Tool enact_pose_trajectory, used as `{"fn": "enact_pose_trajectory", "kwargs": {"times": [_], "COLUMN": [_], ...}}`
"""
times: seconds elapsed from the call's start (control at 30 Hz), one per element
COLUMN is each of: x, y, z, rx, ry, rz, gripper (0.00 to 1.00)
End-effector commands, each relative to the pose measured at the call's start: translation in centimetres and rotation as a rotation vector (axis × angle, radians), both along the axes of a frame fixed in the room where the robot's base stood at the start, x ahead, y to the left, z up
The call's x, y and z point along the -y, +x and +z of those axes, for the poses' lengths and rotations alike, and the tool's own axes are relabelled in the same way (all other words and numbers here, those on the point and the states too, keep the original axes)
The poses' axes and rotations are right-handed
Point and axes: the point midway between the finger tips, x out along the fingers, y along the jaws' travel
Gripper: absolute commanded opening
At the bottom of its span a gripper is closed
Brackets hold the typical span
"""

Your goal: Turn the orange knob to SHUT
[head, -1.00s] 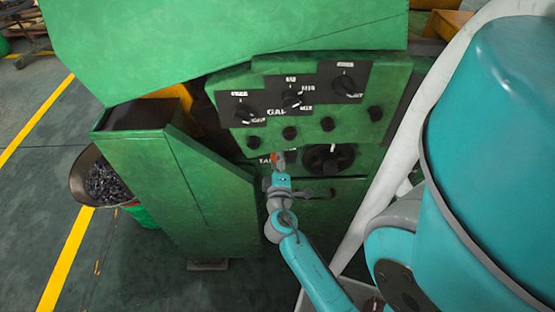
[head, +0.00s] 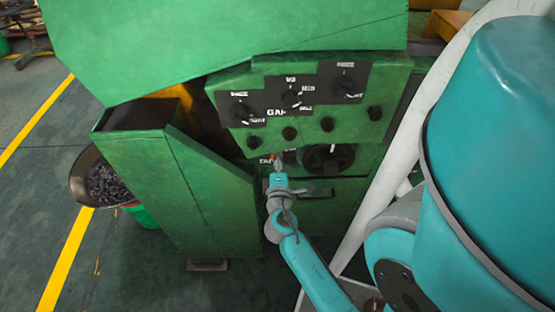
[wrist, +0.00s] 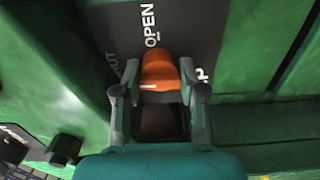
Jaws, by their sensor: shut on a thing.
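The orange knob (wrist: 160,72) sits on a dark label plate (wrist: 190,28) in the wrist view. My gripper (wrist: 160,92) has one finger on each side of it and is shut on it. A short white mark shows on the knob's lower left part. The word OPEN (wrist: 150,26) is above the knob, and a partly covered SHUT label (wrist: 113,62) is at its upper left. In the head view my gripper (head: 278,163) is at the lower front of the green machine, and only a small orange-red bit of the knob shows there.
Black dials (head: 292,97) and several small black knobs (head: 290,133) are above my gripper. A large black knob (head: 328,158) is close on its right. A green sloped cabinet (head: 190,190) stands to the left, with a bowl of dark pieces (head: 105,184) beyond.

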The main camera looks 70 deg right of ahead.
Motion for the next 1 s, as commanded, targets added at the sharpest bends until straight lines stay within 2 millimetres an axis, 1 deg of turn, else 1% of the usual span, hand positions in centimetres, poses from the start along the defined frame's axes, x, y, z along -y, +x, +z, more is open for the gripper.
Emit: {"fn": "enact_pose_trajectory", "kwargs": {"times": [0.03, 0.07, 0.1, 0.13, 0.17, 0.43, 0.57, 0.67, 1.0], "x": [0.0, 0.0, 0.0, 0.0, 0.0, 0.0, -0.6, -1.8, -7.1], "y": [0.1, 0.1, 0.1, 0.1, 0.1, 0.0, -0.2, -0.6, -2.8], "z": [0.0, 0.0, 0.0, 0.0, 0.0, 0.0, -0.1, -0.1, -0.1], "rx": [0.000, 0.000, 0.001, 0.001, 0.001, 0.001, -0.001, -0.002, -0.001], "ry": [0.000, 0.000, 0.000, 0.000, 0.000, 0.000, 0.002, 0.001, 0.002], "rz": [0.003, 0.003, 0.003, 0.002, 0.002, 0.001, 0.002, 0.004, 0.007], "gripper": [0.06, 0.46, 0.56, 0.63, 0.66, 0.66, 0.66, 0.66, 0.66]}}
